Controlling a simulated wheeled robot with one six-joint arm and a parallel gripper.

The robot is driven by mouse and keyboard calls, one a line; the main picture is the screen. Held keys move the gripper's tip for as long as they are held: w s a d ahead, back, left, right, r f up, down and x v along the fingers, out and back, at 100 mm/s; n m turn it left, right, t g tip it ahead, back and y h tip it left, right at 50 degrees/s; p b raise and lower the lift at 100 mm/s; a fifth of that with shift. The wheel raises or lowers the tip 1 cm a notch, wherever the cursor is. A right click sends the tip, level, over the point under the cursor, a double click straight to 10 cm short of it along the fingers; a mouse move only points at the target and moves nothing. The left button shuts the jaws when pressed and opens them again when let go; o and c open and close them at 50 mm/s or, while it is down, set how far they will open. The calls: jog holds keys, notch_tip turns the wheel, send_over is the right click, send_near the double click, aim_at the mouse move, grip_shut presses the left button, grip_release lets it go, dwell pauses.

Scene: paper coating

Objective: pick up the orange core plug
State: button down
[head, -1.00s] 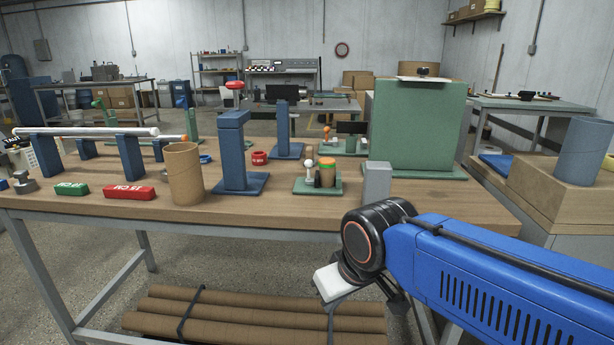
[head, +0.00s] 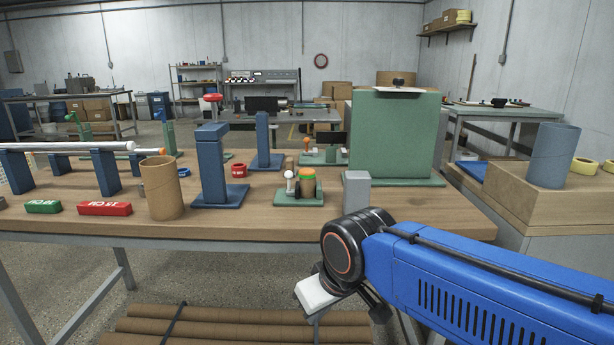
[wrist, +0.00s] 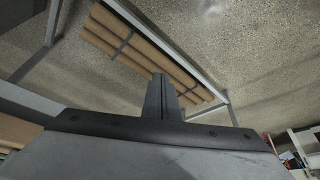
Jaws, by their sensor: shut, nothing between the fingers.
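Several small orange parts show in the head view, and I cannot tell for sure which is the core plug. An orange knob (head: 306,142) stands further back. My gripper (wrist: 162,80) is shut and empty in the wrist view, pointing toward the floor and the tubes under the table. In the head view my arm hangs in front of the table, its fingers not clearly visible.
The wooden table (head: 260,226) holds a brown tube (head: 161,188), blue stands (head: 212,165), a grey block (head: 357,191) and a large green panel (head: 393,135). Red (head: 104,209) and green (head: 43,207) labelled blocks lie near the front. Brown tubes (head: 240,326) lie below.

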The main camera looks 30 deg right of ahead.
jog(key=c, duration=2.2)
grip_release()
jog(key=o, duration=0.5)
jog(key=shift+w+r, duration=0.2)
jog(key=shift+r, duration=0.15)
jog(key=o, duration=0.6)
jog(key=w+r, duration=0.2)
jog(key=r, duration=0.1)
jog(key=w+d+r+n, duration=0.1)
jog(key=w+r, duration=0.1)
jog(key=r, duration=0.2)
jog(key=w+d+r+n+g, duration=0.1)
jog(key=w+r, duration=0.1)
jog(key=r, duration=0.1)
jog(key=shift+w+r, duration=0.2)
jog(key=shift+w, duration=0.1)
notch_tip(320, 180, up, 26)
jog(key=n+g, duration=0.4)
jog(key=n, duration=0.4)
send_over(307, 171)
jog(key=f, duration=1.2)
jog(key=shift+s+a, duration=0.1)
jog(key=shift+s, duration=0.1)
jog(key=shift+w+f, duration=0.15)
jog(key=shift+f, duration=1.25)
jog(key=shift+w+f, duration=0.15)
jog(key=shift+f, duration=1.25)
